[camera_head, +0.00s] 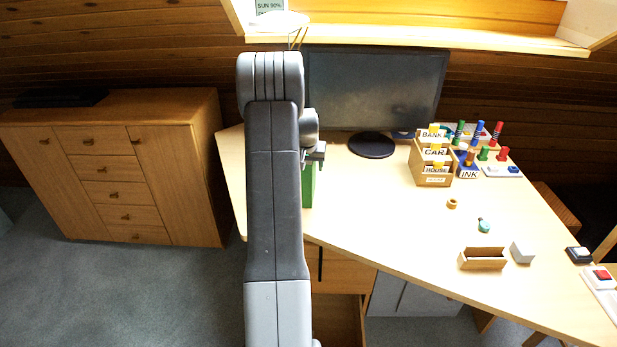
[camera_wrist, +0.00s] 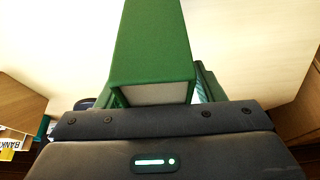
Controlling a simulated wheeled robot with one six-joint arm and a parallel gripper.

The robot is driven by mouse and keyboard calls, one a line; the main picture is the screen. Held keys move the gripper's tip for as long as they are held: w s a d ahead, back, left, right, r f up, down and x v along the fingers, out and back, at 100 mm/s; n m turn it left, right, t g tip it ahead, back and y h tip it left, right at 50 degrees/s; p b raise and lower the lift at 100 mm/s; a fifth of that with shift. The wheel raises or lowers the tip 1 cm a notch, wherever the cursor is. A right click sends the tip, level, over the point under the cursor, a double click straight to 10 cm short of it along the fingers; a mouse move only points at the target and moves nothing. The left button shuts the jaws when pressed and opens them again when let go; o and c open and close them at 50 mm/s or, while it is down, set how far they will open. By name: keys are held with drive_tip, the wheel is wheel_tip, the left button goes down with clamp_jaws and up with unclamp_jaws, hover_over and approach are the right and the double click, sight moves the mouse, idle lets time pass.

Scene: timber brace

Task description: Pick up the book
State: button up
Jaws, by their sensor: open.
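The green book (camera_head: 308,186) stands upright on the desk in the head view, partly hidden behind my arm. In the wrist view the book (camera_wrist: 153,42) fills the upper middle, with its green cover and pale page edge facing the camera, right in front of the gripper body. My gripper (camera_head: 317,160) is open, close above the book at its top end. The fingertips are mostly hidden by the book in the wrist view, and I cannot tell whether they touch it.
A monitor (camera_head: 375,90) stands behind, to the right. A wooden card box (camera_head: 432,178), colored pegs, a small wooden tray (camera_head: 482,264) and a grey block (camera_head: 522,252) are on the desk (camera_head: 400,225) farther right. A wooden cabinet (camera_head: 115,175) stands left.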

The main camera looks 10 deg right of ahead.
clamp_jaws()
drive_tip(key=shift+r, duration=0.15)
